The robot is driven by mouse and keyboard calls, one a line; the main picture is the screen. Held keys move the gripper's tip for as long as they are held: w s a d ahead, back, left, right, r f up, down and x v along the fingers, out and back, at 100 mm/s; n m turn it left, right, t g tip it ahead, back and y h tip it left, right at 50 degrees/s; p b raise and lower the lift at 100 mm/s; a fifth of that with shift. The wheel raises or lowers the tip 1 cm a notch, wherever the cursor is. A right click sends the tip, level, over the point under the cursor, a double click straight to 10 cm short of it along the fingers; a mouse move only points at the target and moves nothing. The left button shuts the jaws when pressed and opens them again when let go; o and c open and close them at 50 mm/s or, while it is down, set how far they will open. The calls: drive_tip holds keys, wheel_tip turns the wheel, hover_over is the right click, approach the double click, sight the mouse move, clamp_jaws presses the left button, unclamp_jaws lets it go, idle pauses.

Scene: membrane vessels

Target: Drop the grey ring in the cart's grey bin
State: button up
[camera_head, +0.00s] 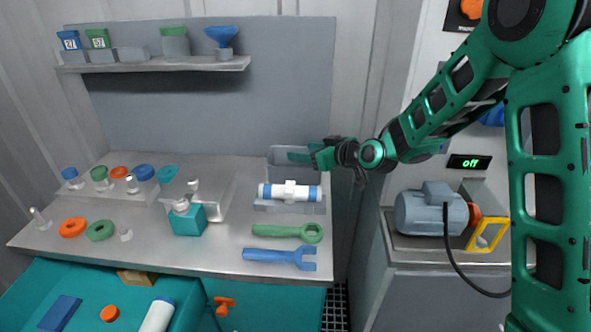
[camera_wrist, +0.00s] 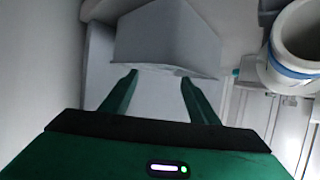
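My gripper (camera_head: 298,156) is at the back right of the bench, above and behind the grey cradle (camera_head: 262,207) with the white, blue-banded vessel (camera_head: 290,191). In the wrist view its two green fingers (camera_wrist: 159,78) are apart, with nothing visibly held between them. A grey box-like shape (camera_wrist: 168,35) lies just beyond the fingertips. I cannot make out a grey ring in either view.
A green wrench (camera_head: 285,231) and a blue wrench (camera_head: 280,254) lie at the bench's front right. A teal block (camera_head: 188,220) stands mid-bench. A shelf (camera_head: 155,66) hangs above. An open teal drawer (camera_head: 80,285) is below. A motor (camera_head: 432,212) stands on the right counter.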

drive_tip(key=shift+o, duration=0.4)
drive_tip(key=v, duration=1)
drive_tip(key=shift+s+d, duration=0.25)
drive_tip(key=s+d+f+m+g+h, duration=0.1)
drive_tip(key=s+d+m+g+h, duration=0.3)
drive_tip(key=s+d, duration=1.3)
drive_tip(key=s+d+f+m+g+h, duration=0.1)
drive_tip(key=s+d+m+g+h, duration=0.4)
drive_tip(key=s+d+m, duration=0.6)
drive_tip(key=s+d+g, duration=0.1)
drive_tip(key=s+d, duration=0.5)
drive_tip(key=s, duration=0.4)
drive_tip(key=shift+d, duration=0.2)
